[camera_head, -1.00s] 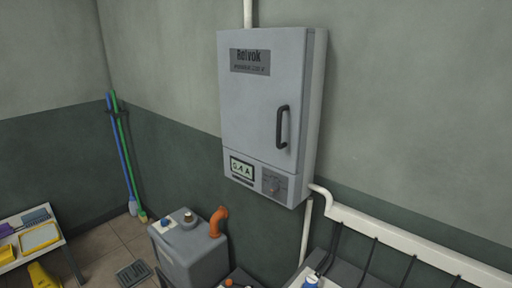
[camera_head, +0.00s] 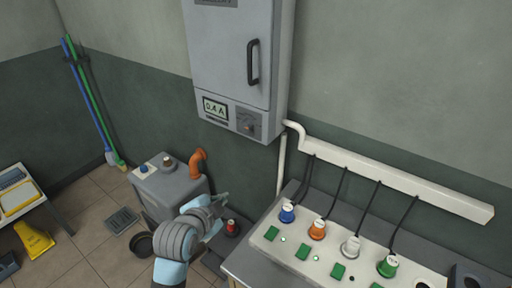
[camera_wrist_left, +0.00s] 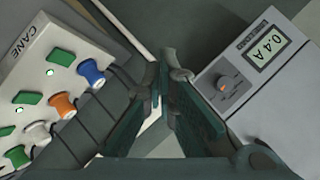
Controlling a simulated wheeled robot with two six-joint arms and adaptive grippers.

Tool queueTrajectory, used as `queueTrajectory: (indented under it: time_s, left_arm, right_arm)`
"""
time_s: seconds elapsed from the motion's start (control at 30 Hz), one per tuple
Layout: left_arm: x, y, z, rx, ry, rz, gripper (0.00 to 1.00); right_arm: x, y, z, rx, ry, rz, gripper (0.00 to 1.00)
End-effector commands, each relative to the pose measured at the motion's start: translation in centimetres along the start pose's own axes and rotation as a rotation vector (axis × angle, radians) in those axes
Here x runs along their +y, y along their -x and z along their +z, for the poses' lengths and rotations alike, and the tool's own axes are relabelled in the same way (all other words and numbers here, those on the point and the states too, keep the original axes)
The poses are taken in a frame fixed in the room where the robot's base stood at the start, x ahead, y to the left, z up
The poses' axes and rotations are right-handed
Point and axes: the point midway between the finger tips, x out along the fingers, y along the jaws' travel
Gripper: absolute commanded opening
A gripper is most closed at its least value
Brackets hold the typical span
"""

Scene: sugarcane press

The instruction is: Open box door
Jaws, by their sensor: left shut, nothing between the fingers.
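The grey wall box (camera_head: 232,50) hangs on the wall at the upper middle of the head view. Its door is shut and carries a dark vertical handle (camera_head: 253,62). A display reading 0.4 A (camera_head: 215,108) and a knob (camera_head: 248,123) sit on the panel below the door; both also show at the right of the left wrist view. My left gripper (camera_head: 222,200) is below the box, in front of the wall, apart from the handle. In the left wrist view its fingers (camera_wrist_left: 160,85) are shut with nothing held. My right gripper is not in view.
A white panel (camera_head: 320,255) with coloured plugs and cables stands at the lower right. A white pipe (camera_head: 400,175) runs along the wall. A grey tank (camera_head: 170,185) with an orange pipe (camera_head: 197,160) stands left of my gripper. The wall before the door is clear.

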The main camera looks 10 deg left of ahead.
Motion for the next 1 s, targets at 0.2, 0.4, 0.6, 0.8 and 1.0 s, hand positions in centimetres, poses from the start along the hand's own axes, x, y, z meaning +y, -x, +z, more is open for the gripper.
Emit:
queueTrajectory:
  time_s: [0.2,0.4,0.6,0.8,1.0]
  left_arm:
    - [-13.4,0.3,-14.8,0.214,-0.488,-0.361,0.0]
    - [-18.0,1.8,-20.1,0.242,-0.672,-0.514,0.0]
    - [-19.1,-0.6,-21.2,0.241,-0.677,-0.514,0.0]
    - [-20.6,-4.0,-22.6,0.241,-0.675,-0.512,0.0]
    - [-21.4,-6.0,-23.5,0.241,-0.673,-0.513,0.0]
  right_arm:
    - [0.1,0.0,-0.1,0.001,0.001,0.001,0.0]
    - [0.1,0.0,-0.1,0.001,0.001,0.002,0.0]
    - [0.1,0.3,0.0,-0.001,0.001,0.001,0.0]
    - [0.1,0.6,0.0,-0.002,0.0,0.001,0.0]
    - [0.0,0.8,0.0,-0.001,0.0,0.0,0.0]
